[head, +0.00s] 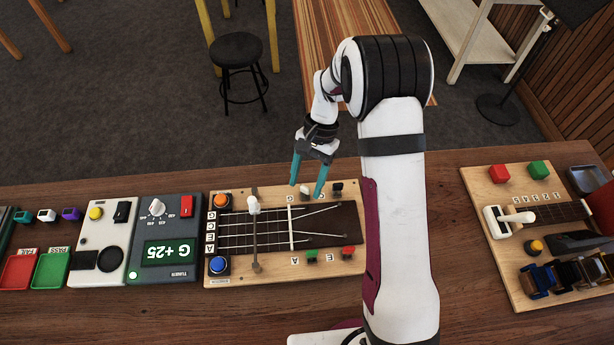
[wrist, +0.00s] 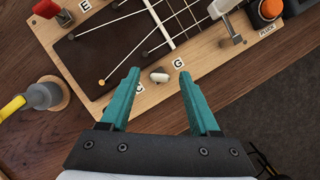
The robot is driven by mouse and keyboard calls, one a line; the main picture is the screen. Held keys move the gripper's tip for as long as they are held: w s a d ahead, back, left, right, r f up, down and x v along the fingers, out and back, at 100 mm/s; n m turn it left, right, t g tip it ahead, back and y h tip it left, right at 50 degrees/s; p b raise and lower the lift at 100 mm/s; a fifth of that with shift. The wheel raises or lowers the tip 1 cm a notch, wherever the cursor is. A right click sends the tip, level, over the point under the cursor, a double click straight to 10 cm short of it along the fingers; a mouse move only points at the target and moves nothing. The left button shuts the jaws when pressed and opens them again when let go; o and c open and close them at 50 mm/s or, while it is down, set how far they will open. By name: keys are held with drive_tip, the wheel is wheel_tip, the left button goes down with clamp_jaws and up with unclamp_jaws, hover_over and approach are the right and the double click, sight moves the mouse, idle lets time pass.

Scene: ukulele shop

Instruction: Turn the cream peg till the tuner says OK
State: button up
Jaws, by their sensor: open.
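The cream peg (head: 304,190) stands at the far edge of the wooden string board (head: 275,274). In the wrist view, the cream peg (wrist: 159,76) lies between the fingertips, near the G and C labels, its long side slanting slightly. My gripper (head: 307,188) is open over that edge, one finger on each side of the peg. The wrist view shows a gap between each teal finger and the peg, with my gripper (wrist: 158,73) not closed on it. The tuner (head: 170,282) shows "G +25" in green on its screen (head: 168,253).
A black peg (head: 337,186) stands right of the cream one. Green (head: 312,257) and red (head: 348,252) pegs line the near edge. Orange (head: 221,200) and blue (head: 217,265) buttons sit at the board's left.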

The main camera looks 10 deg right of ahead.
drive_tip(key=v, duration=1.5)
drive_tip(key=shift+w+r, duration=0.15)
drive_tip(key=shift+r, duration=0.2)
drive_tip(key=shift+d, duration=0.15)
